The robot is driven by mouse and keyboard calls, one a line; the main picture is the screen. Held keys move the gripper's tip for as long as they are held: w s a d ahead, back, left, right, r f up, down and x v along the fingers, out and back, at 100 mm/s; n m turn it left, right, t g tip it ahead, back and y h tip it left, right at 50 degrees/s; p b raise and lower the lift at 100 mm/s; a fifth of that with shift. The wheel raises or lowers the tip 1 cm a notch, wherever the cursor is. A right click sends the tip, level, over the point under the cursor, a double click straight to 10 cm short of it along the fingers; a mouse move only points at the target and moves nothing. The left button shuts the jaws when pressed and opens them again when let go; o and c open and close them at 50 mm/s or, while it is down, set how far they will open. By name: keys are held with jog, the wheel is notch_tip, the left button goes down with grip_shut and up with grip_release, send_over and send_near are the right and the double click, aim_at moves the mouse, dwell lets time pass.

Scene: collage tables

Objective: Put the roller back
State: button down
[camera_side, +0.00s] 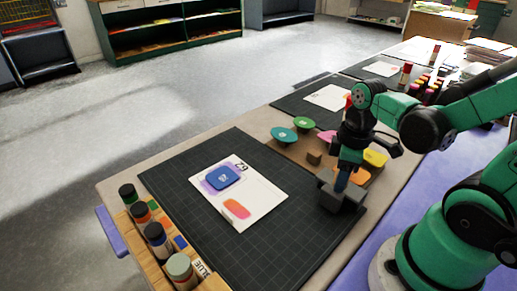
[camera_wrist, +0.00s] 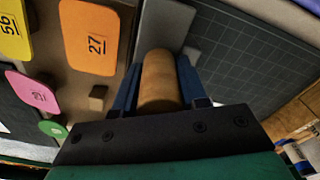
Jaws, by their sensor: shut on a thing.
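My gripper (camera_side: 343,180) points down at the right edge of the near cutting mat. In the wrist view my gripper (camera_wrist: 160,85) has its blue fingers on both sides of the roller's wooden handle (camera_wrist: 160,78) and is shut on it. A grey block (camera_side: 340,197) is right below the fingers; it also shows in the wrist view (camera_wrist: 165,22), just beyond the handle. I cannot tell whether this block is the roller's head or a rest for it. The rest of the roller is hidden.
The dark mat (camera_side: 265,245) holds a white card (camera_side: 262,208) with a blue block (camera_side: 221,177) and an orange shape. Coloured pieces (camera_side: 284,134) stand behind my gripper, with an orange one (camera_wrist: 90,38) close by. Several bottles (camera_side: 158,240) stand in a wooden rack at front left.

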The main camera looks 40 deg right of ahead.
jog(key=shift+c, duration=2.4)
grip_release()
jog(key=shift+f, duration=0.15)
jog(key=r, duration=1.3)
jog(key=shift+s+d, duration=0.1)
jog(key=shift+s, duration=0.15)
jog(key=w+a+f+m+t, duration=0.4)
jog(key=w+a+m+t, duration=0.1)
jog(key=w+a+t, duration=0.1)
jog(key=shift+w+f+t, duration=0.15)
jog(key=shift+w+t, duration=0.25)
jog(key=shift+w, duration=0.15)
